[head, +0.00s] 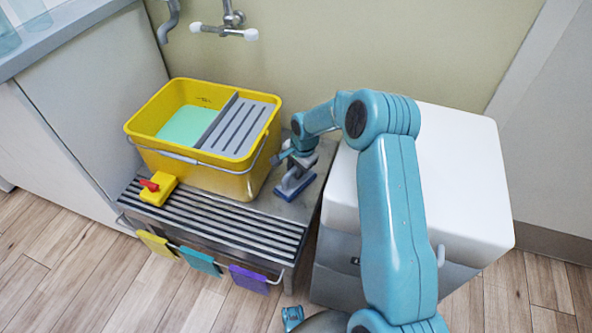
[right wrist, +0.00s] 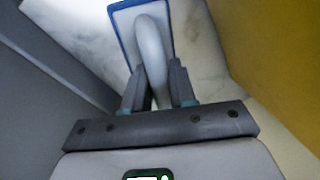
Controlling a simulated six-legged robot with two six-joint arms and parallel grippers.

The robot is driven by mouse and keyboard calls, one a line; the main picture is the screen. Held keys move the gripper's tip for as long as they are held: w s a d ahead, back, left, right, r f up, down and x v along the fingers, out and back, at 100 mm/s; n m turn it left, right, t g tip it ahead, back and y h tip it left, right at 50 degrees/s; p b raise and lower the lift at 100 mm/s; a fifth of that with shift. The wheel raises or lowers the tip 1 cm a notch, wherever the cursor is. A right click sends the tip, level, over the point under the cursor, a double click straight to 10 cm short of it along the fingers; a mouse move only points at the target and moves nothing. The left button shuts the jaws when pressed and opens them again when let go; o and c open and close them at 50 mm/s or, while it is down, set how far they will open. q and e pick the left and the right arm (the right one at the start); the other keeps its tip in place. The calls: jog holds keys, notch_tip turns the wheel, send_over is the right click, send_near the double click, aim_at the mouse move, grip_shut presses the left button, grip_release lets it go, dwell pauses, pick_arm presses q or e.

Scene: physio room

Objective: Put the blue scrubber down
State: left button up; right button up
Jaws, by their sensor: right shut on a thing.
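The blue scrubber (head: 294,187) is at the right end of the low metal stand, between the yellow bucket and the white-topped cabinet. It has a blue-edged pad and a pale grey arched handle. My right gripper (head: 300,165) is above it and shut on the handle. In the right wrist view the fingers sit on both sides of the handle (right wrist: 150,50), with the blue-edged pad beyond. The scrubber is at or just over the stand's smooth top; I cannot tell whether it touches.
The yellow bucket (head: 255,186) with green liquid and a grey slotted insert (head: 238,125) stands close left. A yellow block with a red part (head: 158,189) lies on the slatted stand (head: 215,225). Coloured cloths hang from its front rail. The white-topped cabinet (head: 455,175) stands close right.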

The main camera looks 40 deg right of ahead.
aim_at(302, 183)
jog(key=shift+r, duration=0.15)
jog(key=o, duration=0.9)
jog(key=shift+o, duration=0.2)
jog(key=shift+r, duration=0.2)
notch_tip(302, 183, up, 11)
jog(key=s+p, duration=0.2)
jog(key=p, duration=0.1)
jog(key=shift+s+d+r, duration=0.15)
jog(key=shift+r, duration=0.05)
